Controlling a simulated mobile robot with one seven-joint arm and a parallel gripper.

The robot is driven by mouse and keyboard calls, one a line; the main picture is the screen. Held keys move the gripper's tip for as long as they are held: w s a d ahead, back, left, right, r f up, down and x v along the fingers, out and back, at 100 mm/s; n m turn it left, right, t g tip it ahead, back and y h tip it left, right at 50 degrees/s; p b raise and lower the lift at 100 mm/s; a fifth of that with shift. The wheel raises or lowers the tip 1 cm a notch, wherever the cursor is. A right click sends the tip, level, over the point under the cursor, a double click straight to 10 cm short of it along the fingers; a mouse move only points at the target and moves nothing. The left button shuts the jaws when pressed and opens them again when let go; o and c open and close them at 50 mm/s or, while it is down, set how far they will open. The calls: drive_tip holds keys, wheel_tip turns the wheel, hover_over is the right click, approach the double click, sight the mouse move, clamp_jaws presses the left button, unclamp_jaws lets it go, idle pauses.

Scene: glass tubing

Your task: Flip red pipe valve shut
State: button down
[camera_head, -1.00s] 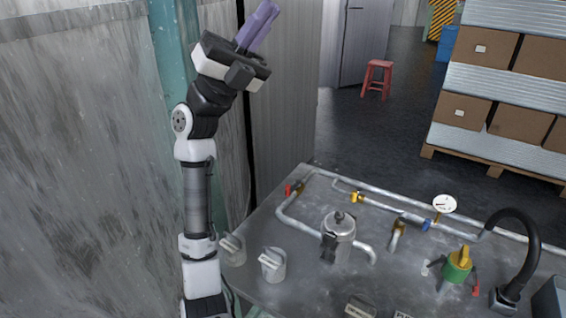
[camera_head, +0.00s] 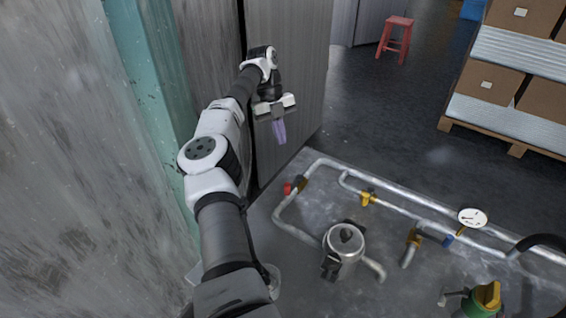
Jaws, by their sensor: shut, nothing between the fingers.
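The red pipe valve (camera_head: 288,189) is a small red handle at the left end of the pipework, beside a brass fitting (camera_head: 300,184) on the grey pipe (camera_head: 285,209). My gripper (camera_head: 280,140) has purple fingers that point down. The fingers are together and hold nothing. In the picture it is above and slightly left of the red valve, apart from it. The valve's exact handle angle is too small to tell.
A yellow valve (camera_head: 367,198), a blue valve (camera_head: 448,240) and a gauge (camera_head: 472,217) sit along the pipes to the right. A green and yellow can (camera_head: 482,302) is at lower right. A tall grey cabinet (camera_head: 285,80) stands behind my gripper.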

drive_tip(key=shift+w+a+r+n+y, duration=0.15)
drive_tip(key=shift+a+n+y, duration=0.3)
drive_tip(key=shift+a, duration=0.8)
drive_tip(key=s+d+f+p, duration=0.3)
drive_tip(key=s+f, duration=0.4)
drive_tip(key=f, duration=0.2)
drive_tip(key=shift+f, duration=0.15)
drive_tip(key=shift+s, duration=0.1)
